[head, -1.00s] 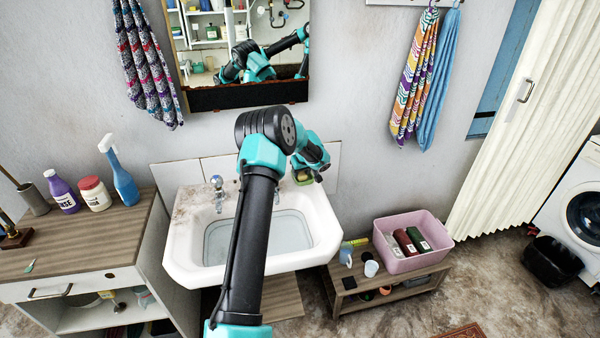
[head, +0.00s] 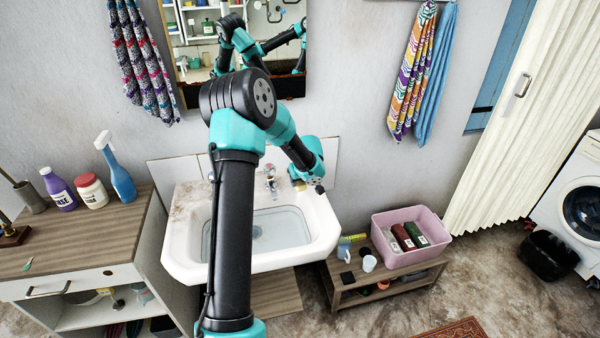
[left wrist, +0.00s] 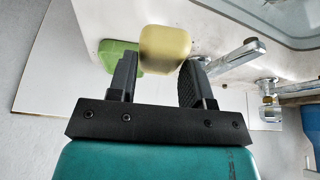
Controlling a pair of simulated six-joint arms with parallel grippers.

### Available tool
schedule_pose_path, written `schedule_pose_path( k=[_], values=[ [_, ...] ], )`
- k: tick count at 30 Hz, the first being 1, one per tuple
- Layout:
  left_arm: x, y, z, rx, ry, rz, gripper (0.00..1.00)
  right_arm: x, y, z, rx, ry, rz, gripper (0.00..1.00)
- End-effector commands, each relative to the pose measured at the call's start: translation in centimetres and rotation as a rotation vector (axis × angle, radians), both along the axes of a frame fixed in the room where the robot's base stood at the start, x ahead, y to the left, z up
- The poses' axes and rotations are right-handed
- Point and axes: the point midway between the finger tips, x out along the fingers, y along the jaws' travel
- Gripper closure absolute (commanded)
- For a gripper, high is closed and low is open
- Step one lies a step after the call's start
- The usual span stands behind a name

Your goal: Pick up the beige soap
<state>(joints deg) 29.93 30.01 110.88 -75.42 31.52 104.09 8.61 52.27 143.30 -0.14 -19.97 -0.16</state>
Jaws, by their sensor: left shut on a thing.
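The beige soap (left wrist: 165,48) is a rounded block in the left wrist view, between the two fingers of my left gripper (left wrist: 159,68). The gripper is shut on it. In the head view my left gripper (head: 315,184) is over the back right corner of the white washbasin (head: 325,222). There the hand hides most of the soap and dish. My right gripper is not in view.
Chrome taps (left wrist: 236,56) stand close to the right finger in the left wrist view. The basin (head: 180,240) holds water. A mirror (head: 240,92) hangs behind the arm. A pink tub (head: 438,248) stands on a low bench to the right.

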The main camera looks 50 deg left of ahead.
Motion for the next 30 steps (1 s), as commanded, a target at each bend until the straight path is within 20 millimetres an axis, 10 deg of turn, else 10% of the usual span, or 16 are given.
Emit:
schedule_pose_path(
  k=[30],
  values=[
    [-2.1, -3.3, 0.4, 0.001, -0.001, 0.004, 0.83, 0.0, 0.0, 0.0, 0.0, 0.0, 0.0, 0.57]
  ],
)
